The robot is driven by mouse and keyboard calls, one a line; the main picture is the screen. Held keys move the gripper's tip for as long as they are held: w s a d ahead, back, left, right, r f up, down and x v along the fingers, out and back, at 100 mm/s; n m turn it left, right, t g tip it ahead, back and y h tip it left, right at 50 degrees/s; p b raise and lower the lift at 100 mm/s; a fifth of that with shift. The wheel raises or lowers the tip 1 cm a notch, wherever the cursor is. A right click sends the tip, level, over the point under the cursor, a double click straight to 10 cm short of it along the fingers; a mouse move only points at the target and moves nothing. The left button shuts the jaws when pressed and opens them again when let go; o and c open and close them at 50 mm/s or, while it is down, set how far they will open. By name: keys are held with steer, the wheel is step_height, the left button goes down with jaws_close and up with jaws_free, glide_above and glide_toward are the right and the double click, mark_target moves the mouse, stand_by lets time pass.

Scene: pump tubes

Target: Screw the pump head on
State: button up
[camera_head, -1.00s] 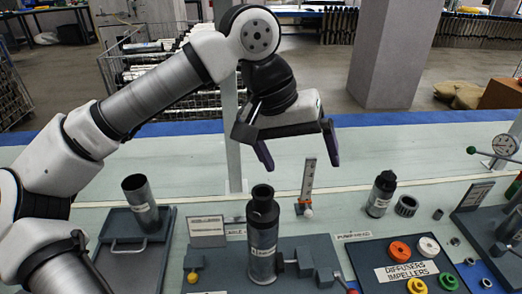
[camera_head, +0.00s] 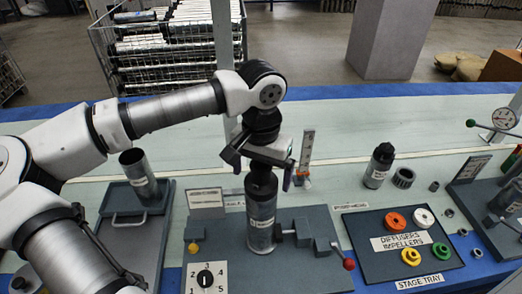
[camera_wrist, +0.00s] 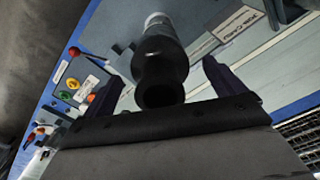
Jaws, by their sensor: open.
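A grey labelled tube (camera_head: 261,229) stands upright in the clamp fixture (camera_head: 318,234) on the bench. A black hollow piece (camera_head: 261,184), probably the pump head, sits on top of the tube; whether its thread is engaged cannot be seen. My gripper (camera_head: 262,174) is open, directly above and around the black piece's upper end. In the wrist view the round open end of the black piece (camera_wrist: 161,88) shows between my two dark fingers, with a gap on each side. The gripper body hides part of the piece's top in the head view.
A red-knobbed clamp handle (camera_head: 348,264) sticks out at the right. A dial plate (camera_head: 206,278) is in front. The stage tray (camera_head: 405,268) holds coloured rings. A black-capped bottle-like part (camera_head: 379,165) stands behind it. An open tube (camera_head: 139,175) stands at left.

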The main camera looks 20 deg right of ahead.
steer(key=shift+f, duration=1.2)
steer(key=c, duration=1.3)
steer(key=o, duration=0.6)
steer(key=shift+c, duration=0.2)
steer(key=c, duration=0.4)
steer(key=shift+f+m, duration=0.1)
steer(key=shift+m, duration=0.6)
steer(key=shift+c, duration=0.2)
steer(key=shift+m+b, duration=0.45)
steer(key=shift+m, duration=0.55)
